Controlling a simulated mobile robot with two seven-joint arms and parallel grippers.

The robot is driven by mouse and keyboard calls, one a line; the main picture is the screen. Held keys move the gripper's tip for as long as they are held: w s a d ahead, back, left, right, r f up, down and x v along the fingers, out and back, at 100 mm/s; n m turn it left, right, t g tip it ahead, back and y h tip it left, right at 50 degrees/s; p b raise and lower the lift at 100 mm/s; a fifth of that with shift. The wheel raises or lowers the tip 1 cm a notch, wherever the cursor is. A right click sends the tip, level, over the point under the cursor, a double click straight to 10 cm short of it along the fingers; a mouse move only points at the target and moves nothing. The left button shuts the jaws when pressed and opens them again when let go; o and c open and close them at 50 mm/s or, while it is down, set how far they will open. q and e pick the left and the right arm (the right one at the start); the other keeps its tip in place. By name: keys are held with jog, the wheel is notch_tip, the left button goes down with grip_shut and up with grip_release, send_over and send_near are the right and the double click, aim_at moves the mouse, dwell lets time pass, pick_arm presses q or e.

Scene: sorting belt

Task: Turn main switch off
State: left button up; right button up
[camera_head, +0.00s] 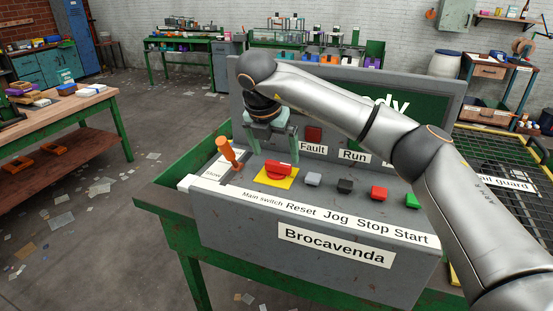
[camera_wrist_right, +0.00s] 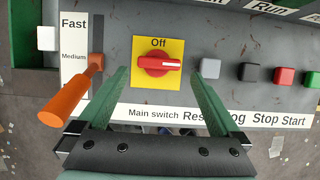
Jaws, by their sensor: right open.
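The main switch is a red rotary knob (camera_head: 278,169) on a yellow plate (camera_head: 264,178), on the sloped grey control panel. In the right wrist view the knob (camera_wrist_right: 158,64) lies sideways, its white mark pointing right. The word "Off" stands above it on the plate (camera_wrist_right: 145,86). My right gripper (camera_head: 272,154) is open and points down just above and behind the knob. In the right wrist view its two green fingers (camera_wrist_right: 160,76) lie on either side of the knob, with no visible contact. My left gripper is not in view.
An orange lever (camera_head: 226,149) stands left of the switch, beside a Fast/Medium scale. To the right are a grey Reset button (camera_head: 313,179), a dark Jog button (camera_head: 345,186), a red Stop button (camera_head: 379,193) and a green Start button (camera_head: 412,200). A raised back panel stands behind.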

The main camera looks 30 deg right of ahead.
aim_at(278, 164)
jog(key=shift+p+x, duration=0.3)
jog(key=shift+x, duration=2.05)
jog(key=shift+a, duration=0.1)
jog(key=c, duration=1.2)
jog(key=shift+o, duration=0.2)
